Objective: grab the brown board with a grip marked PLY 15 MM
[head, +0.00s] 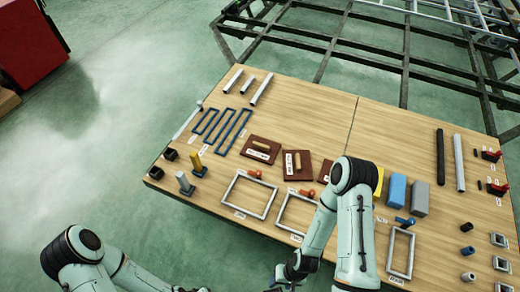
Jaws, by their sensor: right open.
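Brown boards with grips lie in a row on the wooden table: one on the left (273,145), one in the middle (304,171), and a third (322,178) partly hidden behind my right arm. Each of the first two has a light wooden grip and a white label. The label print is too small to read, so I cannot tell which is PLY 15 MM. My right gripper (284,279) is open and empty at the bottom edge, in front of the table and well short of the boards. My left arm enters at lower left; its gripper is out of the picture.
Grey rectangular frames (240,210) with orange-handled tools lie between the boards and the table's near edge. Blue bent frames (228,138) lie left of the boards. Blue and grey blocks (396,190) stand right of my right arm. A dark chassis (340,62) stands behind.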

